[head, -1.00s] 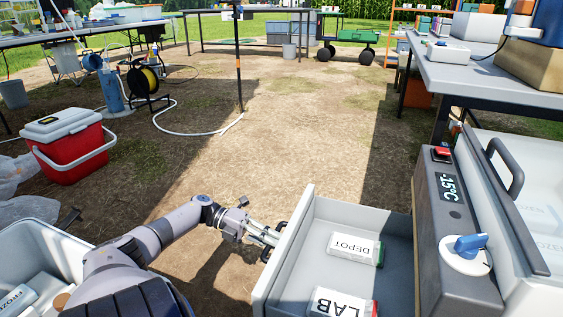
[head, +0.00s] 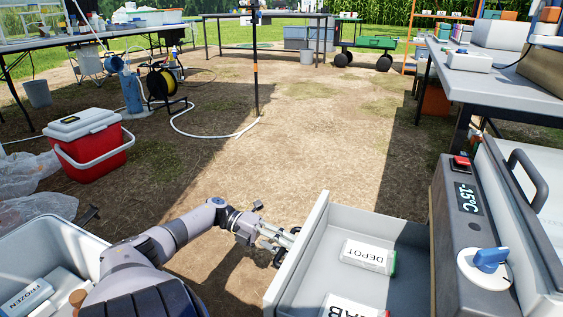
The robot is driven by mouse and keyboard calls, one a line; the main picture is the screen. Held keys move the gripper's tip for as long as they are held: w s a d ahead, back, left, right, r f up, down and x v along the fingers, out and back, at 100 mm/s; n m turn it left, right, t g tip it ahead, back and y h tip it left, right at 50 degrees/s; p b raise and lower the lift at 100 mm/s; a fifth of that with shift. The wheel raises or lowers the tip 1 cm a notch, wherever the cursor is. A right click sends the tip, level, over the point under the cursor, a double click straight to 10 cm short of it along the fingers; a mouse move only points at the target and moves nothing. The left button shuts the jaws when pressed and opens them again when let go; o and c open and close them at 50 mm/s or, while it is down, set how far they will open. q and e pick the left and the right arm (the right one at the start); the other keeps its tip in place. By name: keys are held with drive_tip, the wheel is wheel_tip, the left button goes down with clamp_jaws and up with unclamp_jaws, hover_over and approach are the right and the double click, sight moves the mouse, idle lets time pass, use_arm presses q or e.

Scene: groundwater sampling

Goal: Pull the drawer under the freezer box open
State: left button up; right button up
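The grey drawer (head: 300,267) stands pulled out to the left from under the freezer box (head: 458,240). Two labelled packs lie in it, a DEPOT pack (head: 368,257) and a LAB pack (head: 350,306) cut off by the bottom edge. My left gripper (head: 279,241) is at the dark handle (head: 281,257) on the drawer's outer face. Its fingers look closed around the handle's bar, though the contact is small and partly covered. My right gripper is out of view.
The freezer box has a -15°C display (head: 468,199), a blue knob (head: 490,260) and a red switch (head: 460,163). A grey bin (head: 75,240) with a FROZEN pack is at lower left, with a red cooler (head: 92,148) beyond. Bare ground lies ahead of the drawer.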

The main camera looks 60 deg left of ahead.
use_arm(q)
drive_tip(key=v, duration=1.2)
idle(0.4)
drive_tip(key=shift+r, duration=0.1)
